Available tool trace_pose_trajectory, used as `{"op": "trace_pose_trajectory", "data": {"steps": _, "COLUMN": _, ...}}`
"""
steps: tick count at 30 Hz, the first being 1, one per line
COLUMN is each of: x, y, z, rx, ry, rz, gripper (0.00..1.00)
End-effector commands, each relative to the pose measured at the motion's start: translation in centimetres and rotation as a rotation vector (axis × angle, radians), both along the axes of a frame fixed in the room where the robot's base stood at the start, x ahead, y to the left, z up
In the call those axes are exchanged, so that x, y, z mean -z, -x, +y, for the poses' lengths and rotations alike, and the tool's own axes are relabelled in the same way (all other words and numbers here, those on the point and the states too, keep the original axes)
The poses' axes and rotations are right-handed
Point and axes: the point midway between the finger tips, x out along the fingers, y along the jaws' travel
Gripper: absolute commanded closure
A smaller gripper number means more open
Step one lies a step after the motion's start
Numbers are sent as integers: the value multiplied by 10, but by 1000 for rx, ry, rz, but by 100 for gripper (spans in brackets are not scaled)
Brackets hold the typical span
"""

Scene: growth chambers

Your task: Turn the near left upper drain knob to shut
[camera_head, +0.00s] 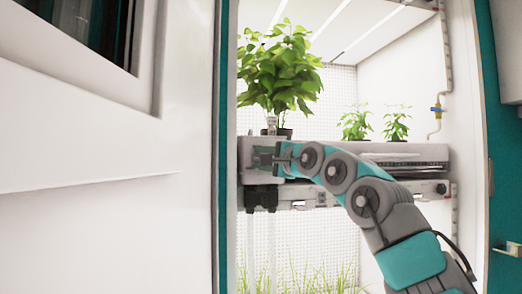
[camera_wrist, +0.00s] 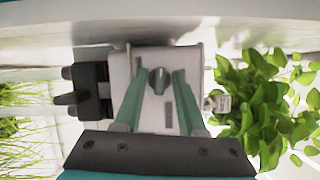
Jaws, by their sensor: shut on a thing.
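The drain knob (camera_wrist: 159,80) is a small dark grey knob on a pale metal box (camera_wrist: 196,60) in the wrist view. My gripper (camera_wrist: 158,84) has its two green fingers on either side of the knob and is shut on it. In the head view my gripper (camera_head: 275,158) is at the left front end of the upper shelf (camera_head: 405,150), against the same box (camera_head: 248,150). The knob is hidden there. Its marked positions are too small to read.
A black fitting (camera_wrist: 90,90) joins the box, with clear pipes below. A leafy plant (camera_head: 280,70) stands just above; two small plants (camera_head: 355,122) (camera_head: 396,124) stand farther right. The open door (camera_head: 110,190) is on the left. Grass (camera_head: 300,278) grows below.

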Motion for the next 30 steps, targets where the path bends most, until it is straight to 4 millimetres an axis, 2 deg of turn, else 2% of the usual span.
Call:
{"op": "trace_pose_trajectory", "data": {"steps": 9, "x": -1, "y": 0, "z": 1, "rx": 0, "ry": 111, "rz": -32, "gripper": 100}}
{"op": "trace_pose_trajectory", "data": {"steps": 25, "x": 0, "y": 0, "z": 1, "rx": 0, "ry": 131, "rz": -38, "gripper": 100}}
{"op": "trace_pose_trajectory", "data": {"steps": 26, "x": 0, "y": 0, "z": 1, "rx": 0, "ry": 131, "rz": -38, "gripper": 58}}
{"op": "trace_pose_trajectory", "data": {"steps": 27, "x": 0, "y": 0, "z": 1, "rx": 0, "ry": 131, "rz": -38, "gripper": 54}}
{"op": "trace_pose_trajectory", "data": {"steps": 30, "x": 0, "y": 0, "z": 0, "rx": 0, "ry": 130, "rz": -37, "gripper": 54}}
